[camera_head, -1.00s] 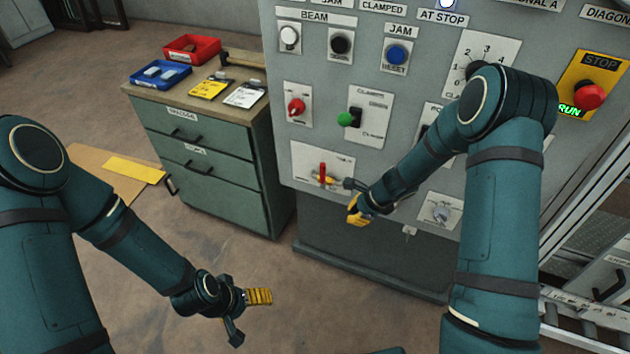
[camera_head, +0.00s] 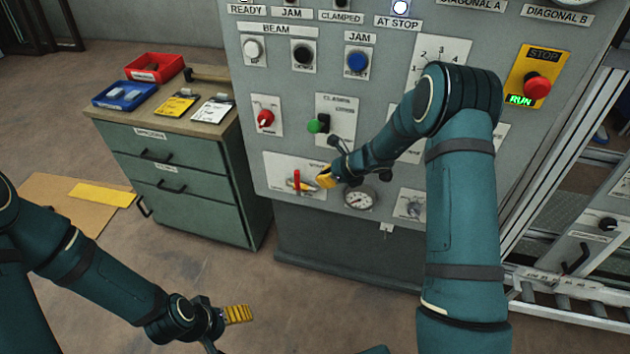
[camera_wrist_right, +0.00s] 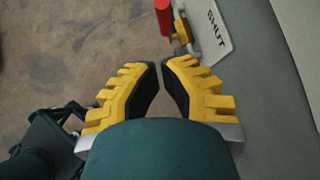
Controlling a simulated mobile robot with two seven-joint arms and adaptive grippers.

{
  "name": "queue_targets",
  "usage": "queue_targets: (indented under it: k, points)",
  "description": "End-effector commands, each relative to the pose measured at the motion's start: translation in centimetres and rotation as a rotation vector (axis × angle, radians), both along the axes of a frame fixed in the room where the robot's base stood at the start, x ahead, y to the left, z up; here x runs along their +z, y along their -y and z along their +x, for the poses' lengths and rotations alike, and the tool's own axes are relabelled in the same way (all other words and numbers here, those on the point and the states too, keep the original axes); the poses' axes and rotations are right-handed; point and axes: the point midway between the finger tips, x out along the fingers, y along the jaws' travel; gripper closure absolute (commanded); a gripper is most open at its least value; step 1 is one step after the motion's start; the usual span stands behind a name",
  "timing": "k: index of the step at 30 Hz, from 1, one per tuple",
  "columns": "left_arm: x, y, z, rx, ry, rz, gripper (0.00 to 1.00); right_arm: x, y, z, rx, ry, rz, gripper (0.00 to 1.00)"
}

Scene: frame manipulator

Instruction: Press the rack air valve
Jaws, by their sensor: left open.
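The air valve, with a red handle (camera_head: 297,181) and a brass body, sits on a white plate at the lower left of the grey panel. In the right wrist view its red handle (camera_wrist_right: 163,15) shows at the top, beside a plate reading "SHUT". My right gripper (camera_head: 322,180) is just right of the valve in the head view. In the wrist view its yellow fingertips (camera_wrist_right: 161,63) nearly meet, with nothing seen between them; the handle lies beyond them, apart. My left gripper (camera_head: 230,331) is open and empty, low over the floor.
A pressure gauge (camera_head: 360,198) is right of the valve. A green-knobbed switch (camera_head: 318,124) and a red knob (camera_head: 265,118) are above it. A green drawer cabinet (camera_head: 180,180) stands left of the panel. The floor before the panel is clear.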

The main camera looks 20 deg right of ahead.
Motion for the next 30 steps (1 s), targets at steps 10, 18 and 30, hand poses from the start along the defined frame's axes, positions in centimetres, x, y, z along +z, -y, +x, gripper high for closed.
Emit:
queue_targets:
  k: [10,18,30]
  points:
    - [-1.3,0.0,0.2,0.001,0.006,0.001,0.15,-4.4,-3.0,2.9,0.002,-0.002,-0.001,1.00]
    - [-1.7,-0.1,0.4,0.002,0.009,0.001,0.15,-6.3,-4.4,4.4,0.001,-0.001,-0.001,1.00]
    - [-1.7,-0.1,0.4,0.002,0.009,0.001,0.15,-6.5,-4.6,4.6,0.001,0.000,-0.001,1.00]
